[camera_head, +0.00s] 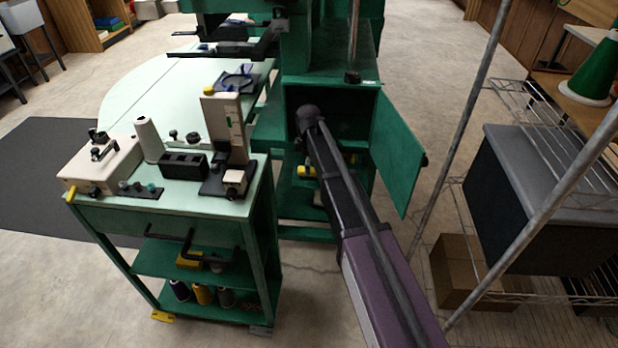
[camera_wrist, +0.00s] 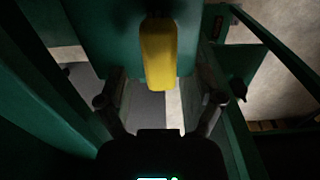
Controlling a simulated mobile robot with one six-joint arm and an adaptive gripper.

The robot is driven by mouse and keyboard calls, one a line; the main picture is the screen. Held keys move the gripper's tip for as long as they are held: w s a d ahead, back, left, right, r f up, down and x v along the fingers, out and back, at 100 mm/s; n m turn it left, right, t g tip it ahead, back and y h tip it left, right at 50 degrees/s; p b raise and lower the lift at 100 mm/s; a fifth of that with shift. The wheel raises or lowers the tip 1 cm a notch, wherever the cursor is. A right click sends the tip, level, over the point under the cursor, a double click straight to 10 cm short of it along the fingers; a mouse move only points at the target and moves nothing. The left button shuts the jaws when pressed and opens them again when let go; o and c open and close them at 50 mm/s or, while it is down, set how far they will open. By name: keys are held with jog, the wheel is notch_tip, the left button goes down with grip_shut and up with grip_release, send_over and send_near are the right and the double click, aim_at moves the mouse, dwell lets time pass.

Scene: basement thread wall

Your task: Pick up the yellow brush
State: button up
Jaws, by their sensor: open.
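In the wrist view the yellow brush (camera_wrist: 159,55) shows as a long yellow block with a dark end at the top, in front of a green panel. My gripper (camera_wrist: 160,96) is open. Its two dark fingers stand apart on either side of the brush's lower end in the picture. I cannot tell the depth gap between them, and no contact shows. In the head view my arm reaches to the open green cabinet (camera_head: 352,96), and my gripper is hidden there. A yellow thing (camera_head: 305,171) shows on a lower shelf beside my arm; I cannot tell whether it is the brush.
The cabinet door (camera_head: 398,152) stands open just right of my arm. A green cart (camera_head: 160,214) with devices and thread spools is at the left. A wire rack (camera_head: 470,240) with a dark box (camera_head: 545,205) stands at the right.

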jog(key=shift+f+b, duration=0.9)
jog(key=shift+f, duration=0.3)
jog(key=shift+c, duration=0.2)
grip_shut()
